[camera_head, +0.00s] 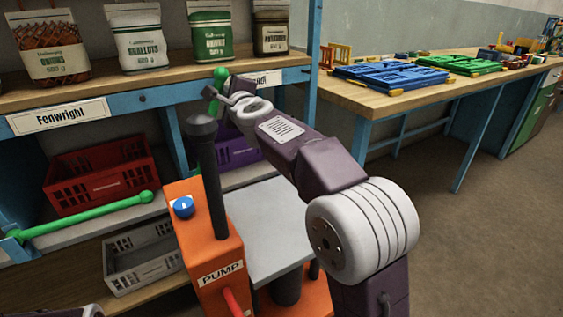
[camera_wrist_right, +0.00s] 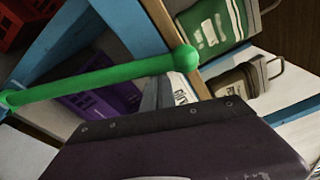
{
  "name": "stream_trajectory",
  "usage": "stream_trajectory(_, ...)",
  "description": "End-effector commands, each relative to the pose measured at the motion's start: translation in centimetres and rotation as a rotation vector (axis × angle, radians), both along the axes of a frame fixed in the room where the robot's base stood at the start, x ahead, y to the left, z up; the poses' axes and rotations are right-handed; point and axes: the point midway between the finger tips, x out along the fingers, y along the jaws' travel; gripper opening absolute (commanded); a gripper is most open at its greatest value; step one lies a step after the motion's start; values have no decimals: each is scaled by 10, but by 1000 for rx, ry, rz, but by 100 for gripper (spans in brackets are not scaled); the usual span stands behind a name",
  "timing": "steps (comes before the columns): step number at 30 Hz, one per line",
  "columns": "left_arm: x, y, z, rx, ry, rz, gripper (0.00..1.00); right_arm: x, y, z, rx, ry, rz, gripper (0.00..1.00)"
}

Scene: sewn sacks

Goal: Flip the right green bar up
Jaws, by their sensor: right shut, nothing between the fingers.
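The right green bar (camera_head: 220,76) stands steeply upright in the head view, its round knob at the top near the shelf's front edge. Its lower part is hidden behind my arm and the pump. In the right wrist view the green bar (camera_wrist_right: 100,77) runs across the picture, with its knob end beside the shelf. My right gripper (camera_head: 214,94) is shut and empty, close by the bar's upper part; I cannot tell whether they touch. The left green bar (camera_head: 85,216) lies low and slightly slanted before the red crate.
Several sacks, one a green sack (camera_head: 211,33), stand on the wooden shelf (camera_head: 90,82). An orange pump (camera_head: 205,240) with a dark upright handle stands in front. A red crate (camera_head: 100,175), a purple crate (camera_head: 238,152) and a grey crate (camera_head: 143,257) sit below. A workbench (camera_head: 400,100) stands right.

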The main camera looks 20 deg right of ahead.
Motion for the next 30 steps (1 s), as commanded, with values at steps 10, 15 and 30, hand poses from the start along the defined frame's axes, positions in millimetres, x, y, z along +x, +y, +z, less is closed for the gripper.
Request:
stream_trajectory(10,0,0,11,0,0,0,36,-3,24,10,-93,-11,2,0)
stream_trajectory(15,0,0,12,0,0,0,36,-4,28,11,-109,-14,0,0)
stream_trajectory(30,0,0,11,0,0,0,36,-9,29,11,-112,-16,0,0)
